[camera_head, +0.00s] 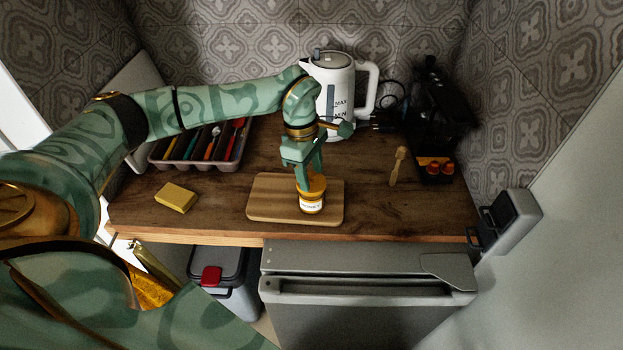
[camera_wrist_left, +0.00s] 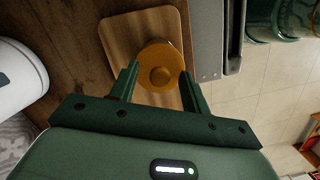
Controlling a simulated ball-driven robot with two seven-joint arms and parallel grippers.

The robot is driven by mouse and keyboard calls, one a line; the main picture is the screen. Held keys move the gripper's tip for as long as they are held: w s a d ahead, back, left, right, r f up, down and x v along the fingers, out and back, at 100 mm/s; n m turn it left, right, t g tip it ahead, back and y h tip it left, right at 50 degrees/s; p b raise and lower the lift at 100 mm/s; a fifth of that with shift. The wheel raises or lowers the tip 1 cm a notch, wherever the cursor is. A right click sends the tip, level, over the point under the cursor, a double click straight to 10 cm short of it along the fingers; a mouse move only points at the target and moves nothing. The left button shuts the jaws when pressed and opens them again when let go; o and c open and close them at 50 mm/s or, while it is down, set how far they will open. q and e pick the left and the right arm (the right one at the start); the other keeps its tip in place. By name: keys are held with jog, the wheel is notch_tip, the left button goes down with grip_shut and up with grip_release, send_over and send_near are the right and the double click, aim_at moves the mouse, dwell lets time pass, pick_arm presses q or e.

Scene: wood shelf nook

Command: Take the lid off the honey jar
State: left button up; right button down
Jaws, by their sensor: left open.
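The honey jar (camera_head: 311,206) stands upright on a wooden board (camera_head: 268,202), with a white label on its front. Its round orange-yellow lid (camera_wrist_left: 160,66) is on the jar, with a raised knob in the middle. My left gripper (camera_head: 308,181) is right above the jar, pointing down. In the left wrist view its two fingers (camera_wrist_left: 158,77) are open, one on each side of the lid. I cannot tell whether they touch it. The gripper hides part of the lid in the head view. My right gripper is not in view.
A white kettle (camera_head: 336,85) stands behind my left gripper. A cutlery tray (camera_head: 228,160) is at the back left, a yellow sponge (camera_head: 176,198) at the left, and a wooden spoon (camera_head: 398,165) at the right. The counter's front edge is close to the board.

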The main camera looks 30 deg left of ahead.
pick_arm(q)
grip_shut()
jog(key=shift+r, duration=0.1)
